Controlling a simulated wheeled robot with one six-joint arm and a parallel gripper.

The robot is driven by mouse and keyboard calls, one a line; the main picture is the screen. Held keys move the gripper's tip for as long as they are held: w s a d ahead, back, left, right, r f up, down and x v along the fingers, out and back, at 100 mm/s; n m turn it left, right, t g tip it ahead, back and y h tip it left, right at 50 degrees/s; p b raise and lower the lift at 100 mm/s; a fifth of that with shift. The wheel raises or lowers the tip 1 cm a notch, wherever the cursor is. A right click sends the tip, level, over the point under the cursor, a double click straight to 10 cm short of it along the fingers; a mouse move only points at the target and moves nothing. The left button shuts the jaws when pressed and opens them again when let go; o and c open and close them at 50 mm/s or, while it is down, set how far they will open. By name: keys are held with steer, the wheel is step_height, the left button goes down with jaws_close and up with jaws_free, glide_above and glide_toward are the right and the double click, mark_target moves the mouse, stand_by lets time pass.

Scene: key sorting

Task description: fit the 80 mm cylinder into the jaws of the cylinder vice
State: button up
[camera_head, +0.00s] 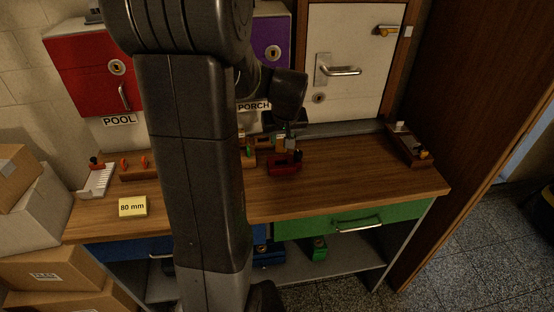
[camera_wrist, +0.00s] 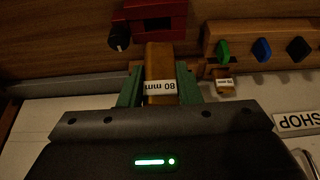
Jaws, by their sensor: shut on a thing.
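The brass 80 mm cylinder (camera_wrist: 160,62) with its white label is between the green fingers of my gripper (camera_wrist: 159,88) in the wrist view. My gripper is shut on it. The red cylinder vice (camera_wrist: 170,12) with a black knob is just beyond the cylinder's far end, at the top of the wrist view. The cylinder's end overlaps the vice's near edge there, and I cannot tell whether they touch. In the head view the red vice (camera_head: 285,165) stands on the bench, just below my gripper (camera_head: 290,132). The cylinder is too small to make out there.
A wooden rack (camera_wrist: 290,25) with green, blue and dark keys stands right of the vice, with another labelled piece (camera_wrist: 225,86) near it. A yellow 80 mm note (camera_head: 132,207) lies on the bench (camera_head: 350,185). A wooden holder (camera_head: 408,147) is at the right end.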

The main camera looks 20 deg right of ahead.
mark_target(282, 151)
steer(key=shift+f, duration=3)
steer(key=shift+f, duration=0.2)
steer(key=o, duration=0.8)
steer(key=shift+o, duration=0.2)
steer(key=shift+r, duration=0.1)
steer(key=shift+s+r, duration=0.1)
steer(key=shift+r, duration=0.4)
steer(key=v, duration=1.1)
steer(key=shift+s, duration=0.2)
steer(key=shift+a, duration=0.1)
